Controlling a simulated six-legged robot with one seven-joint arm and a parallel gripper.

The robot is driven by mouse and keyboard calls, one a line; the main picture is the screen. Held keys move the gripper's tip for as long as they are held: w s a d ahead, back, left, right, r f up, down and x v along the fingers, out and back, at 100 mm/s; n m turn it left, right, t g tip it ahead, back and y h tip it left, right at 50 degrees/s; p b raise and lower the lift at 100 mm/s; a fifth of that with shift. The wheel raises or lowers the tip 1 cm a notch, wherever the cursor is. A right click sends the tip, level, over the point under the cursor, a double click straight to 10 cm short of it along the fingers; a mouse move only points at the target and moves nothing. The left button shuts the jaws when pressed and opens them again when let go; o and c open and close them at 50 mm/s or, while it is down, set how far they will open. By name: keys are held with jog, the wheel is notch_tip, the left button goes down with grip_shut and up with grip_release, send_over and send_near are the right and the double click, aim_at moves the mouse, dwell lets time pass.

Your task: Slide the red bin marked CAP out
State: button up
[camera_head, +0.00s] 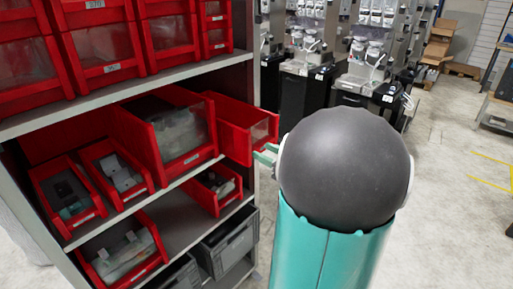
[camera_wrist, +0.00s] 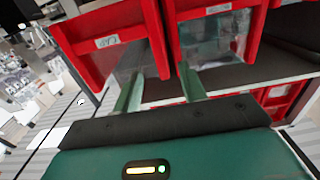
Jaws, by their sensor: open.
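The red bin marked CAP (camera_wrist: 107,42) is at the upper left in the wrist view, with a white label and a clear front. In the head view, a red bin (camera_head: 234,140) at the right end of the middle shelf, beside my gripper, appears to be the same one. It juts past the shelf post; its label is not readable there. My gripper (camera_wrist: 160,72) is open, its two green fingers apart. In the wrist view, the bin's right edge shows between the fingertips. Contact cannot be told. My gripper (camera_head: 264,154) is mostly hidden behind my arm in the head view.
A larger red bin (camera_head: 162,157) with a clear front stands close on the left of it. Smaller red bins and grey crates (camera_head: 228,243) sit around and below. The shelf post (camera_head: 252,75) is close by.

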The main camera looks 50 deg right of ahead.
jog(key=s, duration=0.8)
jog(key=shift+s+d, duration=0.25)
jog(key=shift+s, duration=0.15)
jog(key=w+a+f+n+g+y, duration=0.1)
jog(key=w+a+g+y, duration=0.2)
jog(key=a, duration=0.6)
jog(key=w+a+g+y, duration=0.3)
jog(key=a+g+y, duration=0.1)
jog(key=a, duration=0.5)
jog(key=s+a+m+g+h, duration=0.1)
jog(key=s+a+g+h, duration=0.1)
jog(key=a, duration=0.6)
jog(key=s+a+g+h, duration=0.3)
jog(key=a+h, duration=0.3)
jog(key=a, duration=0.2)
jog(key=shift+s+m, duration=0.4)
jog(key=shift+s, duration=0.1)
